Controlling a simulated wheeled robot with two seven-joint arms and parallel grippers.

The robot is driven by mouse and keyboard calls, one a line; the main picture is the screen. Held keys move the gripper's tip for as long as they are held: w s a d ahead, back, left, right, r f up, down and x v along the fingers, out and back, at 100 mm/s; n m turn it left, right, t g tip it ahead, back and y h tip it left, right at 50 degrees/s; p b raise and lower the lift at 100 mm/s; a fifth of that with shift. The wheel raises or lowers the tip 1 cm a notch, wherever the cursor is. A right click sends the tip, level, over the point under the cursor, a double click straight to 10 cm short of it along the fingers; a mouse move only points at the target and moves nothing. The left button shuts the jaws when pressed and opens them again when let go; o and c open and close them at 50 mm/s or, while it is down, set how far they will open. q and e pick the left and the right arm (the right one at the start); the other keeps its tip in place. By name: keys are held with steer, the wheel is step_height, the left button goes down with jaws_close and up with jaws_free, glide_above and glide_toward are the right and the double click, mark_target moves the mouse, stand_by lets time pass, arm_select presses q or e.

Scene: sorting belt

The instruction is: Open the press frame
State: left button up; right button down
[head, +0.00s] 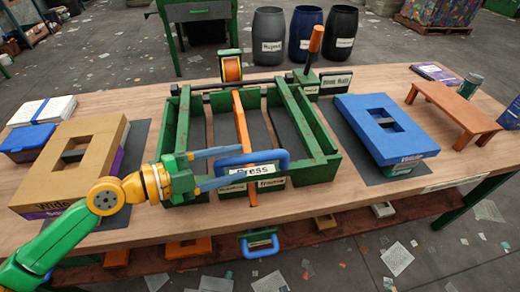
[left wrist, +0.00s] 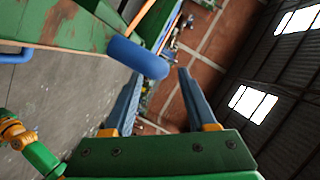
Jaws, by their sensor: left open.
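The press frame (head: 298,115) is a set of green bars lying over a green box in the middle of the table, and it looks lowered. A blue handle (head: 284,158) sits at its front by a "Press" label; in the left wrist view the handle (left wrist: 137,57) shows as a thick blue bar just ahead of the fingers. My left gripper (head: 240,163) is open, its two blue fingers pointing right at the handle's left part. In the left wrist view the handle's end lies between or just beyond the fingertips (left wrist: 159,76); contact cannot be told. My right gripper is not in view.
An orange strap (head: 241,118) runs across the frame to the front. A brown box (head: 50,160) stands left and a blue-topped box (head: 385,122) right. An orange-handled lever (head: 313,45) rises behind. A small orange bench (head: 450,100) is at far right.

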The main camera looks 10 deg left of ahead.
mark_target(254, 158)
arm_select(q)
steer(key=p+x, duration=0.2)
steer(key=x, duration=0.3)
steer(key=shift+d+r, duration=0.1)
steer(key=shift+r, duration=0.05)
steer(key=shift+w+d, duration=0.1)
steer(key=shift+c, duration=0.3)
jaws_close()
stand_by(0.9)
